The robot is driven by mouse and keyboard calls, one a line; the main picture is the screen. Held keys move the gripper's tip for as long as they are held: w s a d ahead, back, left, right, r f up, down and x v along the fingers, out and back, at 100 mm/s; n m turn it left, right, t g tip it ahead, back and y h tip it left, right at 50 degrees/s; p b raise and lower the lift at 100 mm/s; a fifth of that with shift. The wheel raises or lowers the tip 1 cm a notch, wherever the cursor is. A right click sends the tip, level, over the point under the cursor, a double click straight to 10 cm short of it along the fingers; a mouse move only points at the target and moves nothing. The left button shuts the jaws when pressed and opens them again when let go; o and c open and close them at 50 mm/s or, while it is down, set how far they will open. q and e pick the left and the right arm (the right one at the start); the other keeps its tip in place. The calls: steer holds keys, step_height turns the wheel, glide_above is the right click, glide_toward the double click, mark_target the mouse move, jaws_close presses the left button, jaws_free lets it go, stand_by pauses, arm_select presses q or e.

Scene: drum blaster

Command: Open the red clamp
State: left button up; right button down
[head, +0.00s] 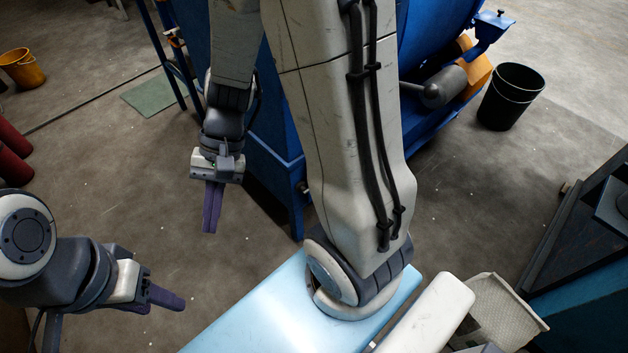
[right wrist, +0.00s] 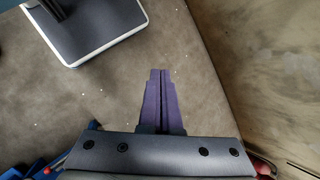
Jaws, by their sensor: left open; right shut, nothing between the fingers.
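No red clamp can be made out in either view. My right gripper (head: 212,208) points down in front of the blue machine in the head view, its purple fingers together and empty. In the right wrist view the same gripper (right wrist: 160,75) shows its fingers shut over bare floor. My left gripper (head: 168,298) is at the lower left of the head view, pointing right. It is open and holds nothing visible; it is seen edge-on. Much of the blue machine (head: 268,150) is hidden behind my right arm.
A black bucket (head: 511,95) stands right of the machine. A yellow bucket (head: 21,68) and red cylinders (head: 12,152) are at the left. A green mat (head: 153,95) lies on the floor. A worn brownish surface (right wrist: 265,60) fills the right wrist view's right side.

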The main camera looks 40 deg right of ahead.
steer(key=w+d+f+m+t+y+b, duration=0.1)
steer(key=w+d+f+m+t+b, duration=0.4)
steer(key=d+f+m, duration=0.4)
steer(key=w+d+f+m+t+y+b, duration=0.1)
steer(key=w+d+f+m+t+b, duration=0.45)
steer(key=d+f, duration=0.45)
arm_select(q)
step_height(320, 180, down, 23)
steer(key=b, duration=1)
steer(key=shift+r, duration=0.2)
arm_select(e)
steer(key=s+d+f+m+t+h, duration=0.2)
steer(key=s+d+f+m+h, duration=0.2)
steer(key=d+f+m, duration=0.3)
steer(key=s+d+f+m+t+h, duration=0.1)
steer(key=s+d+f+m+h, duration=0.3)
steer(key=d+f+m, duration=0.4)
steer(key=s+d+f, duration=0.1)
steer(key=d+f, duration=0.4)
steer(key=d, duration=0.1)
steer(key=shift+s+d+f+t, duration=0.25)
steer(key=shift+d+f+t, duration=0.05)
steer(key=shift+t, duration=0.05)
